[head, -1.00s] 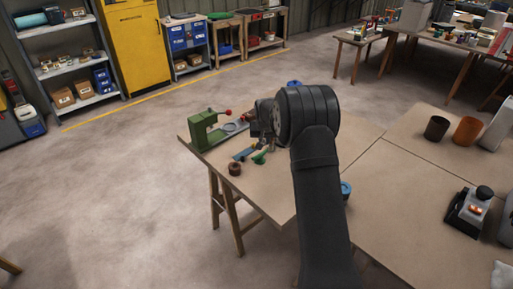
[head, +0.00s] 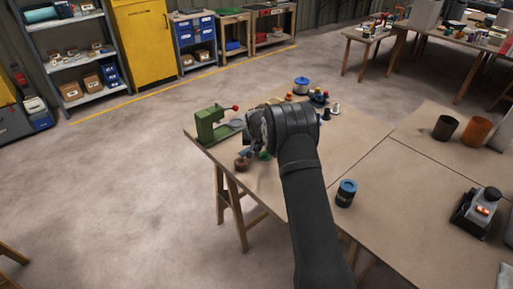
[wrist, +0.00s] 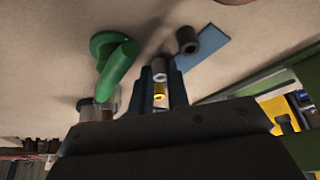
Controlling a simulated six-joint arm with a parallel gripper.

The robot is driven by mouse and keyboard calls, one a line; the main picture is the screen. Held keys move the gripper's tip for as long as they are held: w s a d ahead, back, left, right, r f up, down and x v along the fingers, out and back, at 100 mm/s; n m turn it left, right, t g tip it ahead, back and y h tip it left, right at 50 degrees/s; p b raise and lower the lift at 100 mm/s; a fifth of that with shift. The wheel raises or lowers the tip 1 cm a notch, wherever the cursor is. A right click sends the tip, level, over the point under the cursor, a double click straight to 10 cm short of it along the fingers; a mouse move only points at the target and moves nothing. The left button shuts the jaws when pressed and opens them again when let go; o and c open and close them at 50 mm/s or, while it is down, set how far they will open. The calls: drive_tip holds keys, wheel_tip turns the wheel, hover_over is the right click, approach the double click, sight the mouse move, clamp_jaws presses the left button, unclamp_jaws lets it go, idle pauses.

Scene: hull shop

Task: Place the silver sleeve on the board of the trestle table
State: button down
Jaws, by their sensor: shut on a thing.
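My gripper (wrist: 161,88) is shut on a small silver piece (wrist: 160,74), which I take to be the silver sleeve; a yellow ringed piece (wrist: 159,92) shows just below it between the fingers. In the head view my gripper (head: 256,146) is low over the left part of the trestle table's board (head: 345,140), largely hidden by my arm, and the sleeve cannot be made out. In the wrist view the board (wrist: 60,50) lies beyond the fingertips. I cannot tell whether the sleeve touches it.
Close to the fingers are a green curved piece (wrist: 117,65), a dark grey tube (wrist: 187,40) and a blue strip (wrist: 205,47). A green press (head: 209,127) and brown ring (head: 242,164) stand nearby. A blue-topped can (head: 346,193) stands right of my arm, with bare board around it.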

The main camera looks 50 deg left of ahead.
drive_tip(key=shift+f, duration=0.15)
drive_tip(key=c, duration=1.4)
unclamp_jaws()
drive_tip(key=v, duration=1.2)
drive_tip(key=x, duration=1.1)
drive_tip(key=shift+w+a+f, duration=0.15)
drive_tip(key=shift+f, duration=0.2)
drive_tip(key=shift+r, duration=1.15)
